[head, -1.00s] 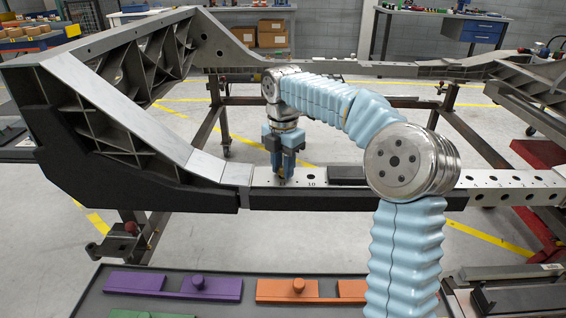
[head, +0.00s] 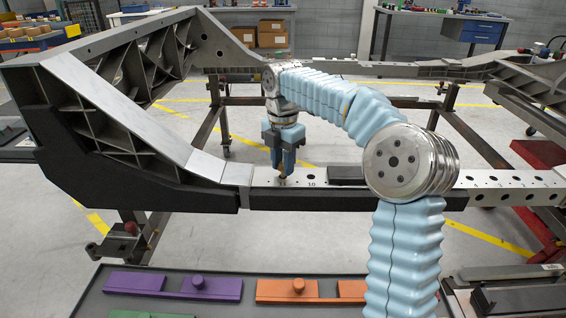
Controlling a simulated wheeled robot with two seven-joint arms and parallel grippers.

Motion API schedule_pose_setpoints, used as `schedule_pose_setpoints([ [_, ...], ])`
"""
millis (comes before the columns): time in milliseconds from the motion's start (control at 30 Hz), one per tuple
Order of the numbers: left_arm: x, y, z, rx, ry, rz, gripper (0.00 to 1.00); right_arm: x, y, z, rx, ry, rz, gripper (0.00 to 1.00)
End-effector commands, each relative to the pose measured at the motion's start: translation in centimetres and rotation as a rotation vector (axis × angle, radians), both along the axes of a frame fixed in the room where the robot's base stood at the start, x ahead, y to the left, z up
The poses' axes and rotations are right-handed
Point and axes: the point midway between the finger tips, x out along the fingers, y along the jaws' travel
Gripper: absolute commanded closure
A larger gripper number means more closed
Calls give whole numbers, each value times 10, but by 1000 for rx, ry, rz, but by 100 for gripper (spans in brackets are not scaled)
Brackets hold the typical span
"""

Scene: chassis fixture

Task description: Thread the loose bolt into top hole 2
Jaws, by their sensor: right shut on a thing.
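My right gripper (head: 282,168) points down over the pale top face of the chassis rail (head: 262,177), just left of the printed "10". It is shut on the loose bolt (head: 282,179), of which only a small brownish end shows below the fingertips. The bolt's end is at or just above the rail's top face; I cannot tell whether it is inside a hole. Several dark holes show along the rail, left and right of my arm. My left gripper is not in view.
A black block (head: 347,174) lies on the rail right of the gripper. The sloped chassis end (head: 125,120) rises at the left. A dark tray (head: 245,276) with purple and orange parts lies in front, below the rail.

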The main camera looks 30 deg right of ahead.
Motion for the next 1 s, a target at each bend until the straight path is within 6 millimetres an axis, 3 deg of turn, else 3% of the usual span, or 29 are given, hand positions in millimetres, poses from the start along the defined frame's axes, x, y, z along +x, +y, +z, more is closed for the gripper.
schedule_pose_setpoints([
  [233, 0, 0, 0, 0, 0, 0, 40, 0, 0, 4, 0, -1, 0, 100],
  [1000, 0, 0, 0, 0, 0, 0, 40, 0, 0, 44, 0, 0, -1, 100],
])
